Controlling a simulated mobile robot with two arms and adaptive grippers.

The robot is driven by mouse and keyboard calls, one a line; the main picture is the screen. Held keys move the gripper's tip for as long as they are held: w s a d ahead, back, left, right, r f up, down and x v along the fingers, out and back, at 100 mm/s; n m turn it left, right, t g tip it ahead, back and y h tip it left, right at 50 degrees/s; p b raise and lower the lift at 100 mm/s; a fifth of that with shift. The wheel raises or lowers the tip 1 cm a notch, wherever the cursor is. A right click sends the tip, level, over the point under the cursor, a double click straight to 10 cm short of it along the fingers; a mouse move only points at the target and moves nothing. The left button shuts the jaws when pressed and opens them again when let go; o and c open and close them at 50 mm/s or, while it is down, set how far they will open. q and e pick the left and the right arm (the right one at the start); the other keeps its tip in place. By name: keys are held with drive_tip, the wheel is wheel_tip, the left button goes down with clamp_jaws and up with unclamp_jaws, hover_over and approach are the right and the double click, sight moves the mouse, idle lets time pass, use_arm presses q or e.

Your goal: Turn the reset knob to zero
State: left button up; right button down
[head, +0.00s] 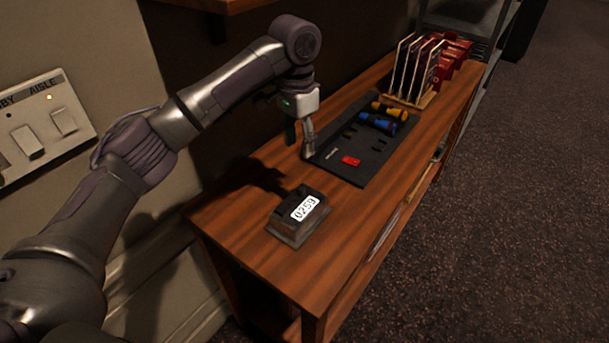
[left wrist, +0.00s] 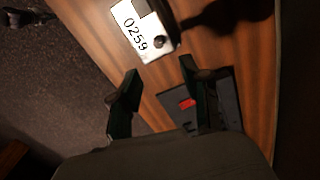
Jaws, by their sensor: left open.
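A dark counter box (head: 284,228) with a white display reading 0259 stands near the front end of the wooden desk. In the left wrist view, the white display (left wrist: 127,22) shows at the top. A small dark round knob (left wrist: 159,42) sits beside its digits; I cannot make out this knob in the head view. My left gripper (head: 300,143) points down beyond the counter, near the left edge of the black panel. Its fingers (left wrist: 158,95) are open and empty, apart from the counter. My right gripper is not in view.
The black panel (head: 345,171) holds a red piece (head: 351,161), blue (head: 378,123) and yellow (head: 390,110) handled items. A rack (head: 427,98) with upright dividers stands at the far end. Bare wood lies between counter and panel. A wall switch plate (head: 40,128) is at left.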

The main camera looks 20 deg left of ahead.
use_arm(q)
hover_over(301, 187)
wheel_tip(301, 187, down, 5)
drive_tip(key=shift+s+a+f+p, duration=0.1)
drive_tip(key=shift+s+a+p, duration=0.05)
drive_tip(key=shift+p, duration=0.15)
wheel_tip(301, 187, down, 6)
drive_tip(key=shift+r+p, duration=0.1)
drive_tip(key=shift+p, duration=0.2)
drive_tip(key=shift+f, duration=0.85)
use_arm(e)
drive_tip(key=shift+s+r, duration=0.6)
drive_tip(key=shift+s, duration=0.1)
use_arm(q)
drive_tip(key=shift+c, duration=0.3)
clamp_jaws()
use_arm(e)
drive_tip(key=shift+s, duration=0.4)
